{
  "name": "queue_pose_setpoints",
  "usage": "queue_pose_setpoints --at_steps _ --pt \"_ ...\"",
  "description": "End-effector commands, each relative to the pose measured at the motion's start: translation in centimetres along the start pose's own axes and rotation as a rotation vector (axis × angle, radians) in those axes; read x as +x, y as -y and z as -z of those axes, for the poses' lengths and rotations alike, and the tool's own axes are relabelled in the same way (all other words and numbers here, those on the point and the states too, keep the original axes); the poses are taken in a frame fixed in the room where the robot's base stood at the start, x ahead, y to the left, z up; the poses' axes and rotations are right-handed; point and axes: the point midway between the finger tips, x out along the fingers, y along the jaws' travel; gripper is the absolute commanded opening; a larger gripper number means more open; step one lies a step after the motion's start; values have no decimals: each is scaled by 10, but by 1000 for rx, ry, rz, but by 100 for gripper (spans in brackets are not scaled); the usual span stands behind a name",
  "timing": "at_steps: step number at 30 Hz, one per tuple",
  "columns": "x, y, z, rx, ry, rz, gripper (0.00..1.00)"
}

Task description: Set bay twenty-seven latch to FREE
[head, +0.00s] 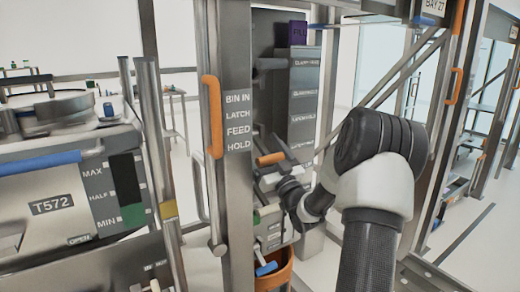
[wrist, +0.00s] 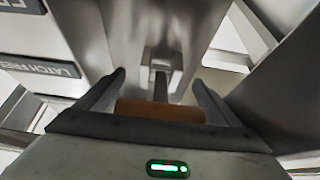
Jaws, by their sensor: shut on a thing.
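My gripper (head: 283,155) reaches in between the posts in the head view. It is shut on an orange latch handle (head: 270,159), whose end shows beside the fingers. In the wrist view, the handle (wrist: 160,110) lies across between the two fingers of my gripper (wrist: 158,88), in front of a grey metal bracket. The BAY 27 sign (head: 434,6) is at the top right of the head view. I cannot tell the latch's setting.
A post carries a label plate (head: 238,122) reading BIN IN, LATCH, FEED, HOLD, with an orange handle (head: 212,117) beside it. A machine marked T572 (head: 52,206) stands at the left. An orange bin (head: 275,274) sits below my gripper. Posts and a diagonal bar crowd my arm.

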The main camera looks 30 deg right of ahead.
Motion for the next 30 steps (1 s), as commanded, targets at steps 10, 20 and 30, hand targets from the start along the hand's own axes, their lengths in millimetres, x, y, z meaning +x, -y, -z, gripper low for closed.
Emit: queue_pose_setpoints --at_steps 10,20,30 --pt "0 0 -2 2 3 -1 94" --pt "-6 -1 -1 0 4 -2 94" --pt "-74 -1 -2 2 7 -5 94"
